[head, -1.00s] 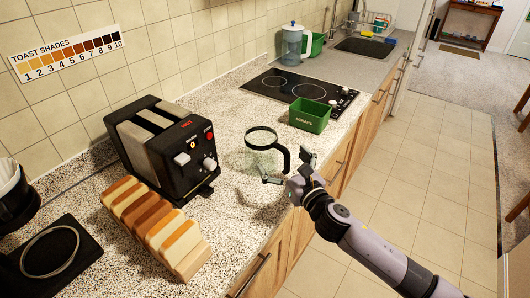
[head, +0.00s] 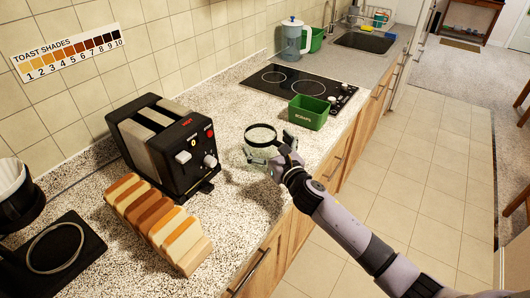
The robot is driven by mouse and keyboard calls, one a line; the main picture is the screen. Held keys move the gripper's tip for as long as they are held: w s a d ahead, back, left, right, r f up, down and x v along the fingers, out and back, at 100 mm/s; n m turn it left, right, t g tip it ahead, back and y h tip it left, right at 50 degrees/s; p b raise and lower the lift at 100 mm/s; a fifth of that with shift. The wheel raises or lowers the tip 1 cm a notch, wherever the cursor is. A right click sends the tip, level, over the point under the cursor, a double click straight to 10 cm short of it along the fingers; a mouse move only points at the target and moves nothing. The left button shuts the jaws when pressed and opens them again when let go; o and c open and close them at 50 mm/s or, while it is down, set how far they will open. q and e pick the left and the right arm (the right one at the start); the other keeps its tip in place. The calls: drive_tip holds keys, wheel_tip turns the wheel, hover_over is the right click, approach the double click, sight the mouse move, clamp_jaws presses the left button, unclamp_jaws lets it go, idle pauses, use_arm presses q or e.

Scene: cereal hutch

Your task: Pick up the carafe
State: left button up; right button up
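The carafe (head: 259,134) is a clear glass vessel with a black rim and a black handle. It stands upright on the speckled counter in the head view, between the toaster and the green scraps bin. My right gripper (head: 273,150) is at the carafe's handle side. Its fingers appear spread, one on the far side and one on the near side of the handle. The gripper hides most of the handle, so contact cannot be told. My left gripper is not in view.
A black toaster (head: 170,150) and a row of bread slices (head: 155,222) stand to the left. The green scraps bin (head: 308,113) is just behind the gripper. A black cooktop (head: 290,86) and a blue-lidded pitcher (head: 292,42) are farther back.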

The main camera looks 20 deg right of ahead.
clamp_jaws()
idle(1.2)
